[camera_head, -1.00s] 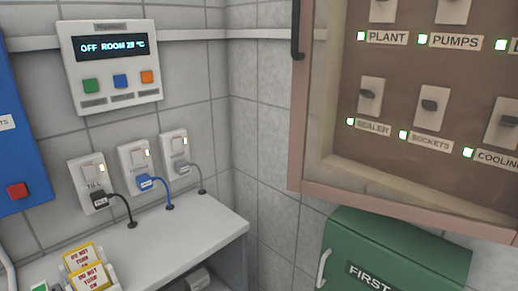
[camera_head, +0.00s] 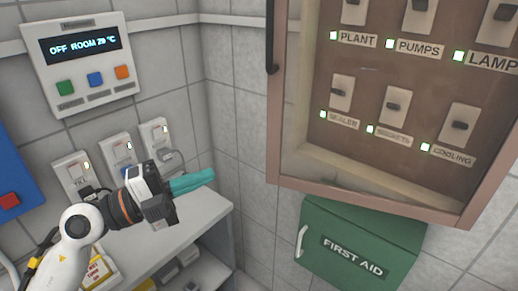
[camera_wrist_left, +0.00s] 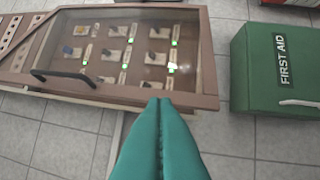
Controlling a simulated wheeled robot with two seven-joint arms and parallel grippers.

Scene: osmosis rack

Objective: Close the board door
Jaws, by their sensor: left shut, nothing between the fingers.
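The board door (camera_head: 273,130) has a pinkish-brown frame, a see-through pane and a black handle (camera_head: 271,38) on its left edge in the head view. It lies in front of the board's brown switch panel (camera_head: 400,70); I cannot tell how wide its gap is. In the wrist view the door frame (camera_wrist_left: 110,98) and handle (camera_wrist_left: 62,78) lie beyond my fingers. My left gripper (camera_head: 208,178) has teal fingers pressed together, empty. In the head view it is left of and below the door's lower left corner. Its fingertips (camera_wrist_left: 160,101) overlap the door's lower edge in the wrist view; contact is unclear.
A green first aid box (camera_head: 360,245) hangs below the board, with a pale handle. A white shelf (camera_head: 215,215) lies under my left arm. Wall sockets with plugs and a control panel (camera_head: 85,60) are at left. Bare tiled wall (camera_head: 235,120) lies between.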

